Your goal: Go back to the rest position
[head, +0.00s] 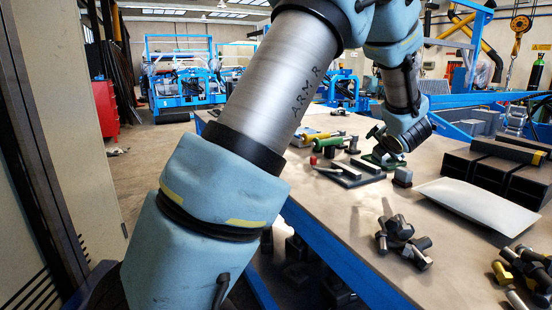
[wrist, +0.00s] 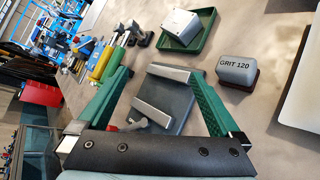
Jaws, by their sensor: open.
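My gripper (wrist: 158,68) is open in the wrist view, with its two green fingers spread apart and nothing held between them. Behind the gap, a dark grey vise-like fixture (wrist: 175,82) with two pale metal bars lies on the table. It also shows in the head view (head: 350,180), just left of my wrist. In the head view my arm reaches over the table from the top, and its fingers are hard to make out beside the dark wrist end.
A green tray (wrist: 205,38) holds a pale box (wrist: 181,27). A grey block marked GRIT 120 (wrist: 237,70) sits to its right. Several tools (wrist: 120,50) lie at upper left. Dark fittings (head: 398,240) and a white panel (head: 480,206) lie on the table (head: 350,225); its near-left part is bare.

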